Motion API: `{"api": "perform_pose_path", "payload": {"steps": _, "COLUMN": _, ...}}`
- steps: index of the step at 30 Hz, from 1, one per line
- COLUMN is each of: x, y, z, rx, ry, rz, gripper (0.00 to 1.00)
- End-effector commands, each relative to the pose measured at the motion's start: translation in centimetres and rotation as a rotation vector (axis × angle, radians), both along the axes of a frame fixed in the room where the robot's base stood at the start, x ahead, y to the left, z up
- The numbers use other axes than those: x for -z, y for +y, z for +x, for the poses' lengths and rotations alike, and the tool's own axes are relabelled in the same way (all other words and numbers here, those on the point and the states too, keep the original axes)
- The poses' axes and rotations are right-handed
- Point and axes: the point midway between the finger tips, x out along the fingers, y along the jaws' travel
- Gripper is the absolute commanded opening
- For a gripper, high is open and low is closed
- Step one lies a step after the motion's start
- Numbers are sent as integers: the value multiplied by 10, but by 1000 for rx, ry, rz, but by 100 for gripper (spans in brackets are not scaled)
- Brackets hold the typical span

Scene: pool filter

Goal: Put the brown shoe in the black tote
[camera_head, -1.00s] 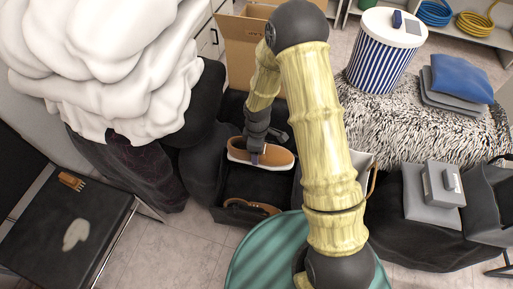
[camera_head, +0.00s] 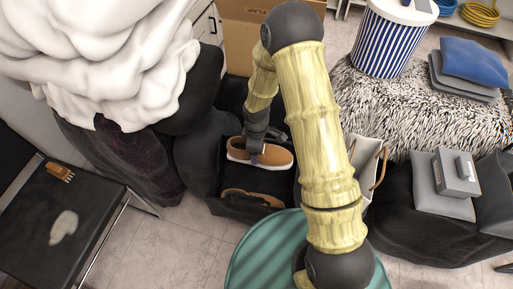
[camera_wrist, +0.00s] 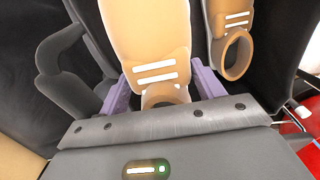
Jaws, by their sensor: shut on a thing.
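My gripper (camera_head: 254,157) is shut on a brown shoe (camera_head: 273,156) with a white sole. It holds the shoe at the black tote (camera_head: 262,182), over its inside in the head view. I cannot tell whether the shoe touches the tote. In the wrist view the held shoe (camera_wrist: 148,40) lies between the two purple fingers (camera_wrist: 160,88). A second brown shoe lies low in the tote near its front wall (camera_head: 250,198); it also shows to the right in the wrist view (camera_wrist: 229,40). My arm hides part of the tote's right side.
A teal round surface (camera_head: 262,255) is in front of the tote. A white bag (camera_head: 367,158) stands right of my arm, and a cardboard box (camera_head: 243,45) stands behind. Dark furniture with a white heap (camera_head: 100,55) is close on the left. Floor shows at the front left.

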Motion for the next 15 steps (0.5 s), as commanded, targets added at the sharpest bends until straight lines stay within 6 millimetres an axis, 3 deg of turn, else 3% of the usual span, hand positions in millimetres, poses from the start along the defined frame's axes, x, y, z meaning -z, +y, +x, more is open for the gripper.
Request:
{"api": "perform_pose_path", "payload": {"steps": 8, "x": 0, "y": -1, "z": 0, "rx": 3, "ry": 0, "rz": 0, "gripper": 35}}
{"api": "perform_pose_path", "payload": {"steps": 9, "x": 0, "y": -2, "z": 0, "rx": 3, "ry": 0, "rz": 0, "gripper": 73}}
{"api": "perform_pose_path", "payload": {"steps": 12, "x": 0, "y": -2, "z": 1, "rx": 4, "ry": 0, "rz": 0, "gripper": 93}}
{"api": "perform_pose_path", "payload": {"steps": 15, "x": 0, "y": -2, "z": 1, "rx": 3, "ry": -1, "rz": 0, "gripper": 93}}
